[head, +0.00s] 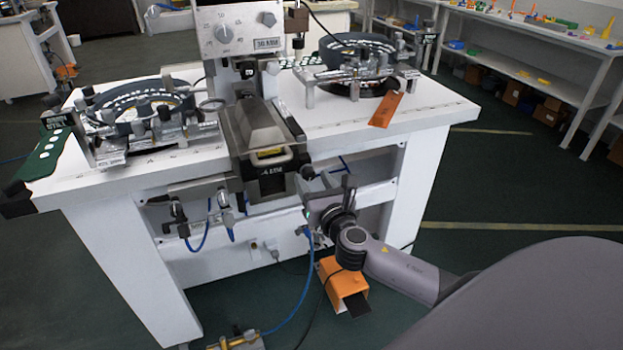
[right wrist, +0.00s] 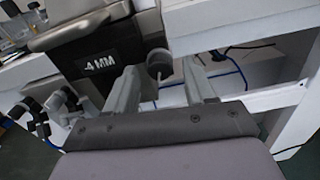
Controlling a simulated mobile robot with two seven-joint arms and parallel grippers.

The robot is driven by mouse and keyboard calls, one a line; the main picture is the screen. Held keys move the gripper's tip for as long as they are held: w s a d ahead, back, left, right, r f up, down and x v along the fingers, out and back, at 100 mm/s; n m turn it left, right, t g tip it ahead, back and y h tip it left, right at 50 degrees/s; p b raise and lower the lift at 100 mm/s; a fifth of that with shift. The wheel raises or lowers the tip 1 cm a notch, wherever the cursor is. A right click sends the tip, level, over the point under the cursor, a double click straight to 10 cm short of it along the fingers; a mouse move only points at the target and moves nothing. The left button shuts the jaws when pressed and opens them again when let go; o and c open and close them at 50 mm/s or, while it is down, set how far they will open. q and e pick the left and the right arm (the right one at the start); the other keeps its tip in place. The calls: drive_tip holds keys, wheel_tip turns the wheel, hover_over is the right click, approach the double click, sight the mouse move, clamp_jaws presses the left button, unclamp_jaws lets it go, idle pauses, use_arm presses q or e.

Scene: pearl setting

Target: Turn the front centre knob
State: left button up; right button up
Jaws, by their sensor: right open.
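A dark round knob (right wrist: 159,64) with a thin pin below it shows in the right wrist view, at the right of the black ".4 MM" block on the machine's front. In the head view the knob (head: 307,172) is small, just right of the machine's front. My right gripper (head: 328,186) is open in front of the table. In the right wrist view its two fingers (right wrist: 160,72) stand on either side of the knob, with gaps showing. I cannot tell whether the knob lies between the fingertips or just beyond them. My left gripper is not in view.
Round ring fixtures stand at both sides. Blue hoses (head: 297,300) and an orange pedal cover (head: 345,287) are below. A white rail (right wrist: 262,98) runs right of the fingers.

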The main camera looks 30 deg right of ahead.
drive_tip(key=shift+x, duration=0.85)
drive_tip(key=c, duration=0.9)
drive_tip(key=shift+c, duration=0.2)
drive_tip(key=shift+m, duration=0.4)
